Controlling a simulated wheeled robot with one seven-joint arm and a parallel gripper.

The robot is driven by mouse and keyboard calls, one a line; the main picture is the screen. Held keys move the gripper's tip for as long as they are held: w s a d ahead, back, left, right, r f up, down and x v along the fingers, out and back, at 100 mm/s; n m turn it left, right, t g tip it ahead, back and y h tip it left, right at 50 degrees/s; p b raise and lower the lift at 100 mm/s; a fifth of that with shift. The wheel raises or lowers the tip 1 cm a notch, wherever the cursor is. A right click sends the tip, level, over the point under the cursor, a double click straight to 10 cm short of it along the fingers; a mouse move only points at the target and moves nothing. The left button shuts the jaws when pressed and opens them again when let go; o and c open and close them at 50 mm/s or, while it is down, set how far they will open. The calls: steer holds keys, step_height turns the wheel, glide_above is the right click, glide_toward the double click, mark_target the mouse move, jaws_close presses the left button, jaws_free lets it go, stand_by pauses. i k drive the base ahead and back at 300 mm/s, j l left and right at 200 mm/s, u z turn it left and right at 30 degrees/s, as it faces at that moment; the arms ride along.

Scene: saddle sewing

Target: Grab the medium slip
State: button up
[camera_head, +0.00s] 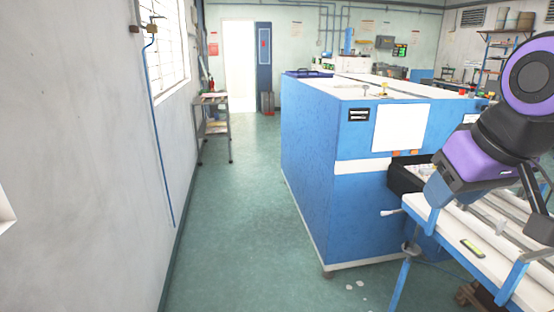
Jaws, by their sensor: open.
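I cannot pick out a medium slip with certainty in the head view. A small yellow-green and dark flat item (471,248) lies on the white-topped bench (440,220) at the lower right; I cannot tell what it is. My arm, black and purple, comes in from the right edge. Its end, my gripper (450,186), hangs over the back left end of the bench, pointing down and left. It is open, but its fingertips are hard to make out, and no object shows in it. The arm hides part of the bench behind it.
A large blue cabinet machine (330,180) with a white top fills the middle. A black bin (405,176) sits between it and the bench. Open green floor (225,220) runs along the left wall. A small grey shelf table (211,115) stands by that wall.

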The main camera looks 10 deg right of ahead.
mark_target(431, 171)
steer(key=i, duration=0.8)
steer(key=i+j+z, duration=0.15)
steer(key=i, duration=0.7)
steer(key=i+z, duration=0.45)
steer(key=i+j+z, duration=0.15)
steer(key=i+z, duration=0.25)
steer(key=i+j+z, duration=0.25)
steer(key=z, duration=0.2)
steer(key=i+j+z, duration=0.4)
steer(key=k+l, duration=0.05)
steer(key=k, duration=0.05)
